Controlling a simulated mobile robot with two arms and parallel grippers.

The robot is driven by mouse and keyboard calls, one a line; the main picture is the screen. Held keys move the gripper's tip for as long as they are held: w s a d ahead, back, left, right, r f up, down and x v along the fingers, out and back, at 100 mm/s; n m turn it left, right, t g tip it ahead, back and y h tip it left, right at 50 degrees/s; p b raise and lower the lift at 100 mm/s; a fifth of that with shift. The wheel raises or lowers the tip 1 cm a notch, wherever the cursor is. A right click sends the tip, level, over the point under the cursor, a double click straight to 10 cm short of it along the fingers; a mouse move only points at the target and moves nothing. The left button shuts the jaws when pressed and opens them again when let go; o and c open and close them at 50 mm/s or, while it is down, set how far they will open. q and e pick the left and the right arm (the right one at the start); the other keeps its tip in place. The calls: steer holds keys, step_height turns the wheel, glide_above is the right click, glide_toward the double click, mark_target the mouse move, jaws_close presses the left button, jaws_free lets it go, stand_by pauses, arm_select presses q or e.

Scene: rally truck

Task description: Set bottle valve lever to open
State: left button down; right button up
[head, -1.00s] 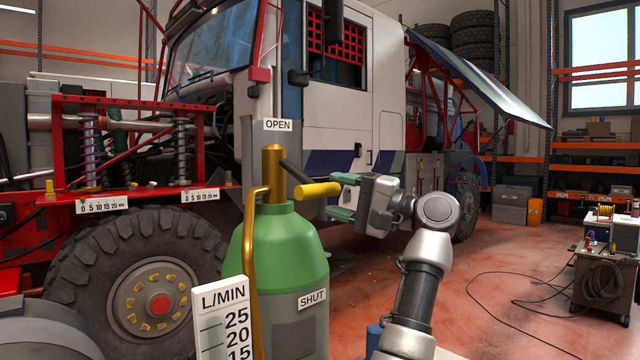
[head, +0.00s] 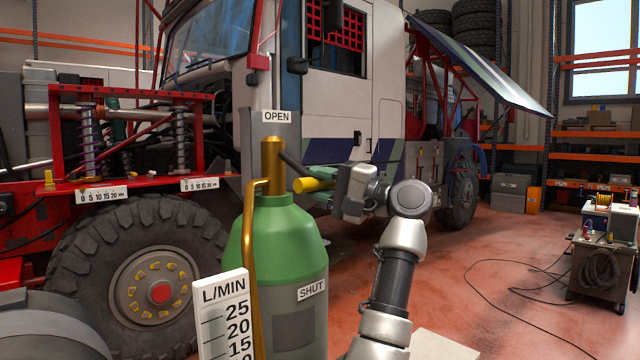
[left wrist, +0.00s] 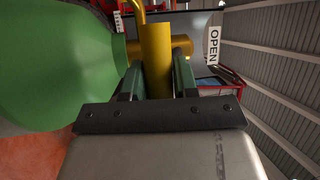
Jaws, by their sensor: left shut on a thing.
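A green and grey bottle (head: 277,240) stands in front of the truck with a brass valve (head: 272,165) on top. A dark lever (head: 292,163) runs from the valve to the right and slightly down, ending in a yellow handle (head: 310,185). The OPEN label (head: 277,117) is above the valve; the SHUT label (head: 312,289) is lower on the bottle. My left gripper (head: 322,187) is shut on the yellow handle. In the left wrist view the handle (left wrist: 156,55) sits between the green fingers of this gripper (left wrist: 158,78). My right gripper is not in view.
A bent brass pipe (head: 255,260) and an L/MIN scale (head: 224,315) stand at the bottle's front left. The truck (head: 345,105) fills the background. A cart with coiled cable (head: 600,260) stands at the right. The red floor between is mostly open, with a loose cable.

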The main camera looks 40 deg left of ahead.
arm_select(q)
steer(key=shift+d+r+m+t+h+p, duration=0.15)
steer(key=shift+r+m+h+p, duration=0.05)
steer(key=shift+r+h+p, duration=0.35)
steer(key=shift+d+r+m+t+h+p, duration=0.1)
steer(key=shift+d+r+m+h+p, duration=0.1)
steer(key=shift+r+h+p, duration=0.4)
steer(key=shift+d+r+m+t+h+p, duration=0.15)
steer(key=shift+r+m+h+p, duration=0.15)
steer(key=shift+r, duration=0.4)
step_height(320, 180, up, 6)
steer(key=p, duration=0.3)
steer(key=shift+a+f, duration=0.15)
steer(key=r+p, duration=0.1)
steer(key=a+r+p, duration=0.1)
steer(key=r, duration=0.1)
steer(key=shift+s, duration=0.1)
steer(key=c, duration=1)
jaws_free()
steer(key=shift+a, duration=0.1)
steer(key=shift+o, duration=0.6)
steer(key=shift+f, duration=0.15)
